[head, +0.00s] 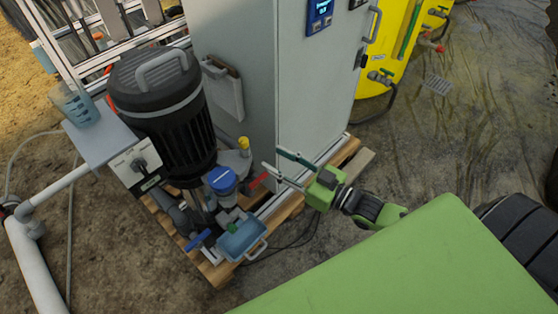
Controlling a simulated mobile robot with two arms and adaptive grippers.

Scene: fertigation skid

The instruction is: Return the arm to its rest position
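My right arm reaches in from the right over the green cover of my own body at the bottom of the head view. Its gripper (272,160) points left, with its two thin fingers spread and nothing between them. It is in front of the grey cabinet's lower part. A red lever (259,180) shows just left of and below the fingertips; I cannot tell how far apart they are in depth. My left gripper is not in view.
The grey cabinet (300,90) and the black motor pump (160,95) stand on a wooden pallet (215,270). A blue-capped filter (222,181) and a blue tray with a handle (240,238) are left of the gripper. A yellow tank (388,50) stands behind. Wet floor at right is mostly clear.

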